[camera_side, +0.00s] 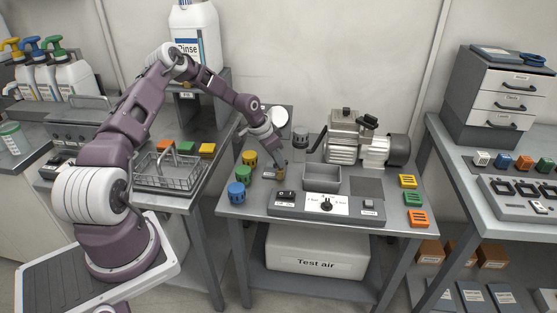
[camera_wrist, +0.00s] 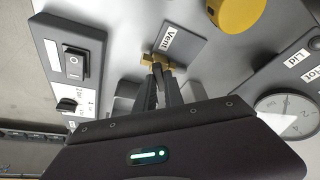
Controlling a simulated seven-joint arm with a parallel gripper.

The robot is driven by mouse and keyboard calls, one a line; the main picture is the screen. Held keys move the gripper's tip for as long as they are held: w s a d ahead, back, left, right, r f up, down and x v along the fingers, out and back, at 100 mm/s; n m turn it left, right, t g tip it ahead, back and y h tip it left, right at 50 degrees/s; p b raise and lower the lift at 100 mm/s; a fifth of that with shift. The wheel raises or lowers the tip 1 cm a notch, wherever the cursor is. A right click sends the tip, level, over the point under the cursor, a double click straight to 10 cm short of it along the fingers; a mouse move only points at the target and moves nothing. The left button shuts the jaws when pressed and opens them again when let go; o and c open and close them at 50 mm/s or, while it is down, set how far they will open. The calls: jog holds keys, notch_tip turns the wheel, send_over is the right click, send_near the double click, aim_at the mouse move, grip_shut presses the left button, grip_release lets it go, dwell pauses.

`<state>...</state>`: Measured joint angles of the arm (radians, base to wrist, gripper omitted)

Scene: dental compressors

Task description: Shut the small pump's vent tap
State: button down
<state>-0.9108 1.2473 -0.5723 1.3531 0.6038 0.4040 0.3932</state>
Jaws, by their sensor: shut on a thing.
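The vent tap (camera_wrist: 148,60) is a small brass piece beside a white "Vent" label (camera_wrist: 167,39) in the wrist view. My gripper (camera_wrist: 163,72) has its two dark fingers closed on the tap, and the fingertips hide part of it. In the side view my gripper (camera_side: 281,166) reaches down to the left part of the middle table, where the tap shows only as a tiny brass spot. How far the tap is turned is too small to tell. The grey pump (camera_side: 343,136) stands on the same table, to the right of my gripper.
A switch panel (camera_side: 325,206) lies along the table's front. Round yellow (camera_side: 249,158), green and blue knobs stand left of my gripper. A dial gauge (camera_wrist: 288,116) is close on the right in the wrist view. A grey open tray (camera_side: 322,180) sits mid-table.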

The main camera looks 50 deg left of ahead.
jog(key=m+h, duration=0.1)
jog(key=m, duration=0.2)
jog(key=shift+a+g, duration=0.2)
jog(key=shift+g, duration=0.1)
jog(key=shift+w+a+m+g+h, duration=0.1)
jog(key=shift+m+g+h, duration=0.15)
jog(key=shift+m, duration=0.75)
jog(key=shift+w+a+m+g+h, duration=0.15)
jog(key=shift+m+h, duration=0.2)
jog(key=shift+m, duration=0.65)
jog(key=shift+s+d, duration=0.1)
jog(key=shift+s, duration=0.05)
jog(key=c, duration=1.4)
grip_release()
jog(key=shift+c, duration=0.2)
